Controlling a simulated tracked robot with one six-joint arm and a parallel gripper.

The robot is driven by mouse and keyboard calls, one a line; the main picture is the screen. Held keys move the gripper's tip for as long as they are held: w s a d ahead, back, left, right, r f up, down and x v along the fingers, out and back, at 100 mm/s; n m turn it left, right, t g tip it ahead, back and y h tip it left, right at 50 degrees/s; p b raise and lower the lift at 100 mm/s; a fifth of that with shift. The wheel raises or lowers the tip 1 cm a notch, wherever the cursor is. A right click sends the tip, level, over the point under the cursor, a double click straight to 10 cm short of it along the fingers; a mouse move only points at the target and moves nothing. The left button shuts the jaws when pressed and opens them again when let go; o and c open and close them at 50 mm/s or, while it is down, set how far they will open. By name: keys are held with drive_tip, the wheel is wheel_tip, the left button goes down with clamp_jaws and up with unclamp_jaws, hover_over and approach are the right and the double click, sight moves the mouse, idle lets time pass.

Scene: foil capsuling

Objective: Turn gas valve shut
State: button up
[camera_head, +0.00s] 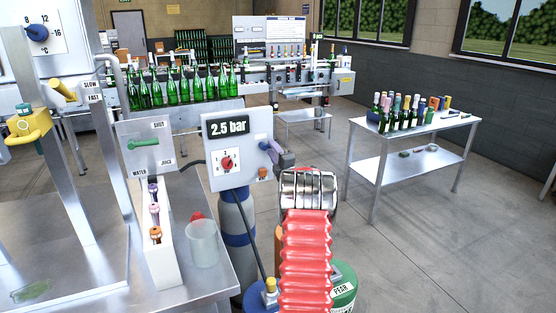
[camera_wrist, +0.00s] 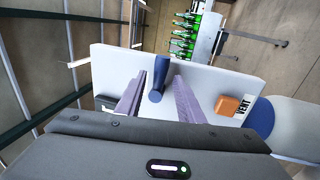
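The gas panel (camera_head: 238,176) is a white upright box with a 2.5 bar display (camera_head: 227,127) and a red dial (camera_head: 227,163). In the wrist view its white face (camera_wrist: 215,80) fills the middle. A blue lever (camera_wrist: 158,78), apparently the gas valve, stands out from that face. My gripper (camera_wrist: 159,80) is open, with one purple finger on each side of the lever and small gaps showing. In the head view my gripper is at the panel's right side, where the lever is hard to separate from the fingers.
An orange block by a VENT label (camera_wrist: 227,105) is right of the lever in the wrist view. A grey-blue gas cylinder (camera_head: 236,215) stands below the panel. A clear beaker (camera_head: 202,243) is on the left bench. A bottle table (camera_head: 430,134) stands right, with clear floor between.

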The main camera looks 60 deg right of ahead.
drive_tip(key=v, duration=1.3)
drive_tip(key=shift+s+a+f, duration=0.2)
drive_tip(key=shift+f, duration=0.05)
idle(0.4)
